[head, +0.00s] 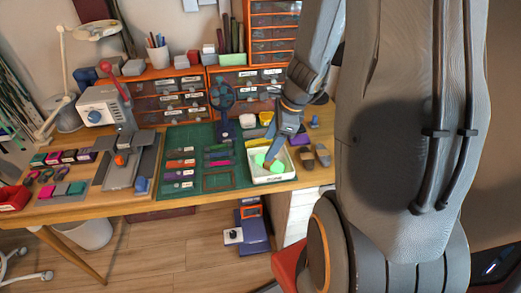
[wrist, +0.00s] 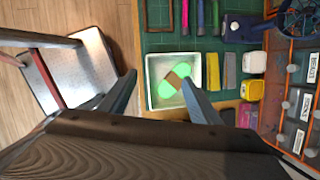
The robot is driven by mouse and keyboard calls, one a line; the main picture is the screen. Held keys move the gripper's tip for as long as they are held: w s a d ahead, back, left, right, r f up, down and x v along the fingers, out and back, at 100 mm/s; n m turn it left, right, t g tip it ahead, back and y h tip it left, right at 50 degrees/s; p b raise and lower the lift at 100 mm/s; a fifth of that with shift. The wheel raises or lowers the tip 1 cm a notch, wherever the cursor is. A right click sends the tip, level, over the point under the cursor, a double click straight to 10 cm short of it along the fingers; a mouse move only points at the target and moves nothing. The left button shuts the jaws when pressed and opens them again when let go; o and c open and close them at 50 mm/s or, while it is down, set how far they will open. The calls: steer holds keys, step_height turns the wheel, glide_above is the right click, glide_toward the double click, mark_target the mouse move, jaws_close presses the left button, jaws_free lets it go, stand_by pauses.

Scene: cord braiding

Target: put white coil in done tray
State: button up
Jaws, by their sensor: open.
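A bright green coil with a brown band (wrist: 168,76) lies in the white tray (wrist: 150,103), and no plainly white coil shows. In the head view the green coil (head: 260,159) shows inside the same tray (head: 275,180), at the front right of the workbench. The tray's front label is too small to read surely. My gripper (head: 270,163) is over the tray with its fingers pointing down. In the wrist view my gripper (wrist: 159,82) has its fingers wide apart, with the right fingertip beside or over the coil. I cannot tell whether it touches.
A green cutting mat (head: 190,140) lies left of the tray with several tools on it. Orange drawer units (head: 165,95) stand behind. A dark round stand (head: 222,100) rises near the mat's back. Small yellow and white containers (wrist: 250,90) sit close to the tray.

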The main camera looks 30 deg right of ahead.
steer(key=s+a+r+n+g+h, duration=0.1)
steer(key=s+a+r+n, duration=0.2)
steer(key=n, duration=0.8)
steer(key=s+a+r+n+h, duration=0.1)
steer(key=s+a+r+n, duration=0.2)
steer(key=n, duration=0.9)
steer(key=s+a, duration=0.3)
steer(key=a, duration=0.2)
steer(key=shift+a+r+g, duration=0.25)
steer(key=shift+a+g, duration=0.05)
steer(key=shift+g, duration=0.1)
